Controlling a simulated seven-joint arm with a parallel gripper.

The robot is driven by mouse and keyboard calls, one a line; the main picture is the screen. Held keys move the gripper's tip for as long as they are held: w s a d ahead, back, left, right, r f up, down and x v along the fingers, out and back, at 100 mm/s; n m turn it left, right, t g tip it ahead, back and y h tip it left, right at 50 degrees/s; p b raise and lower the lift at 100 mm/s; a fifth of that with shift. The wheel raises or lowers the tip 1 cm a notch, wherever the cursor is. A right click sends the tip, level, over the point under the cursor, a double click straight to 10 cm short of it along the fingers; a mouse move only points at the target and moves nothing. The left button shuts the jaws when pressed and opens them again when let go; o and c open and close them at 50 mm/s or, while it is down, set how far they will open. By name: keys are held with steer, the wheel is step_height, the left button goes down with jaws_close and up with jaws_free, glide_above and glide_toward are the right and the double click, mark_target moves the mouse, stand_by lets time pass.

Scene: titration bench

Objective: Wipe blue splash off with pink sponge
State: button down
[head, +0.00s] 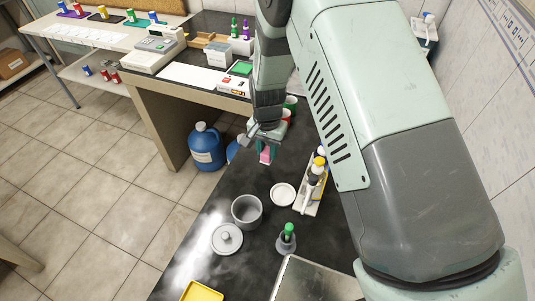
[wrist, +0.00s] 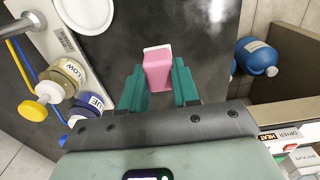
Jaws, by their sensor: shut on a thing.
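My gripper (head: 264,150) is over the dark bench top (head: 232,190), at the far side of the pots and dish in the head view. Its green fingers (wrist: 159,88) are shut on a pink sponge (wrist: 158,72), which has a whitish end. In the head view the sponge (head: 265,156) shows as a small pink block between the fingers. It points toward the bench surface; I cannot tell whether it touches it. I can make out no blue splash on the bench in either view; my arm and gripper hide part of the surface.
A white dish (head: 283,194), a rack of bottles (head: 315,185), a grey pot (head: 247,210), a lid (head: 227,239) and a green-topped item (head: 287,237) stand near. A blue jug (head: 206,147) is on the floor. Open bench lies left of the pot.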

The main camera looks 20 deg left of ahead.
steer(key=shift+r, duration=1)
steer(key=shift+r, duration=1.5)
steer(key=shift+s, duration=0.1)
